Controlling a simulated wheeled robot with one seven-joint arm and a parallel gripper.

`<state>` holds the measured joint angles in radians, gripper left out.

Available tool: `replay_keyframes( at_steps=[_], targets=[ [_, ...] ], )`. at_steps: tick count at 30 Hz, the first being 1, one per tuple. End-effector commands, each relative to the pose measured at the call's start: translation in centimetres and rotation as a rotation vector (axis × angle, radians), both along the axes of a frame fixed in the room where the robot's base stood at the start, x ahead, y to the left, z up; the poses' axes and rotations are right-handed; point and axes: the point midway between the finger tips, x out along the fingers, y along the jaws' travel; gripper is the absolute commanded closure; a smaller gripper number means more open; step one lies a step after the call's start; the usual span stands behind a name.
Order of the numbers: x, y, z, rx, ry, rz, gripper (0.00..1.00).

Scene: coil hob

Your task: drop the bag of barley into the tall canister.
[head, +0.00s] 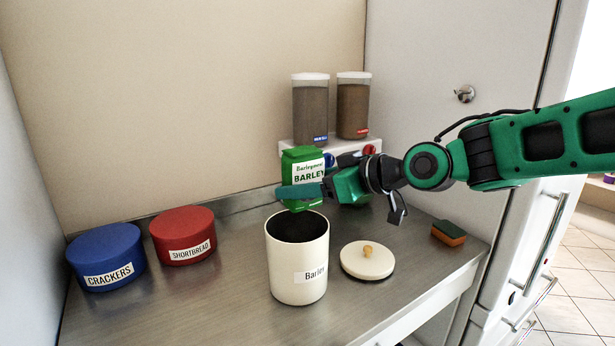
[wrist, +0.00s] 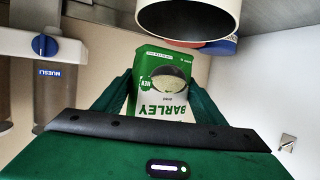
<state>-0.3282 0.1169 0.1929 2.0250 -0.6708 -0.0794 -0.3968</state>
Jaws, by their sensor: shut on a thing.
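The green and white bag of barley (head: 303,168) is upright in my gripper (head: 306,192), above and slightly behind the open mouth of the tall canister. In the wrist view the bag (wrist: 162,88) sits between the green fingers of my gripper (wrist: 163,95). The tall cream canister (head: 297,270), labelled Barley, stands open on the counter with a dark inside. Part of the canister (wrist: 188,18) shows at the top of the wrist view. Its cream lid with a wooden knob (head: 367,260) lies on the counter to its right.
A blue crackers tin (head: 106,258) and a red shortbread tin (head: 183,235) stand at the left. Two clear dispensers (head: 310,108) (head: 353,105) stand on a white base behind my gripper. A sponge (head: 448,233) lies at the right. The steel counter (head: 215,305) is bare at the front left.

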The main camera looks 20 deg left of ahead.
Motion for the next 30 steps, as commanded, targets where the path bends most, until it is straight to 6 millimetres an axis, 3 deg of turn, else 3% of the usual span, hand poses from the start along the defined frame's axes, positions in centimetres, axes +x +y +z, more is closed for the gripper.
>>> replay_keyframes(
  at_steps=[10, 23, 24, 26, 30],
  targets=[
    [-0.2, 0.4, -3.2, 0.001, 0.000, 0.005, 0.74],
    [-0.3, 0.4, -3.7, 0.002, -0.002, 0.006, 0.74],
    [-0.3, 0.4, -3.7, 0.002, -0.002, 0.006, 0.28],
    [-0.3, 0.4, -3.7, 0.002, -0.002, 0.006, 0.14],
    [-0.3, 0.4, -3.8, 0.001, 0.000, 0.005, 0.14]
  ],
)
